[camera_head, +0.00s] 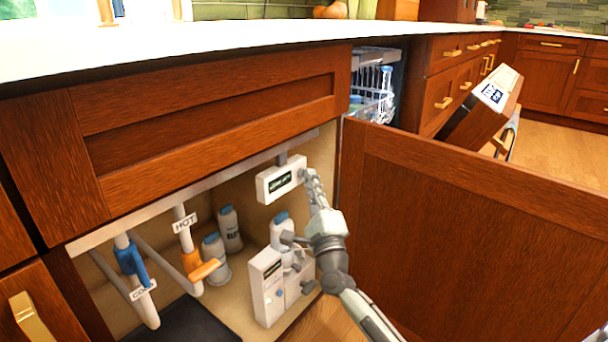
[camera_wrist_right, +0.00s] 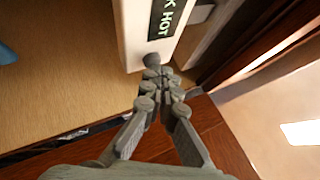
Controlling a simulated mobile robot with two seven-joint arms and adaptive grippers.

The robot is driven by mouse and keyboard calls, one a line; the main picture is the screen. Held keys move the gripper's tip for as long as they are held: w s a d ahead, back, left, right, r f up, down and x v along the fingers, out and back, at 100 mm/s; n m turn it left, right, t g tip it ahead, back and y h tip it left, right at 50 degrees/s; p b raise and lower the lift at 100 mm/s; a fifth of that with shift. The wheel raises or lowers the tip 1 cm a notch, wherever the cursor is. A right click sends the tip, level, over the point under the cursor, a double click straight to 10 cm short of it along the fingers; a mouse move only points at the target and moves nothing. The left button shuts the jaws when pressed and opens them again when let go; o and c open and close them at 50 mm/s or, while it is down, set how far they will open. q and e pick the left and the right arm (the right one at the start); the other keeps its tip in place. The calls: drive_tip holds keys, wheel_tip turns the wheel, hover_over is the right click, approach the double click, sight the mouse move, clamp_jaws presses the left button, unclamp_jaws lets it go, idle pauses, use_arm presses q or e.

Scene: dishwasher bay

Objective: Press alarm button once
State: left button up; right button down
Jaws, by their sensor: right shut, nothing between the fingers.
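A white box (camera_head: 268,190) with a dark label hangs under the counter at the back of the open sink cabinet. It also shows in the right wrist view (camera_wrist_right: 133,40), where its label ends in "K HOT". My right gripper (camera_head: 309,178) is shut and empty, with its fingertips at the right end of this box. In the right wrist view the fingertips (camera_wrist_right: 155,68) overlap the box's near end; I cannot tell whether they touch. My left gripper is out of view.
A lower white box (camera_head: 262,300) with a blue spot stands below. Bottles (camera_head: 230,228), a blue cold valve (camera_head: 129,258) and an orange hot valve (camera_head: 197,266) fill the cabinet. The open cabinet door (camera_head: 470,235) borders my arm on the right.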

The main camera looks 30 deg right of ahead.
drive_tip(key=shift+w+a, duration=0.1)
drive_tip(key=shift+w, duration=0.05)
idle(0.4)
drive_tip(key=shift+s+d, duration=0.35)
drive_tip(key=shift+s, duration=0.5)
drive_tip(key=shift+s+d+p, duration=0.15)
drive_tip(key=shift+s+d, duration=0.15)
drive_tip(key=shift+s, duration=0.45)
drive_tip(key=shift+s+d+p, duration=0.1)
drive_tip(key=shift+s+d, duration=0.25)
drive_tip(key=shift+s, duration=0.45)
drive_tip(key=shift+s+d+p, duration=0.15)
drive_tip(key=shift+s+d, duration=0.15)
drive_tip(key=shift+s, duration=0.45)
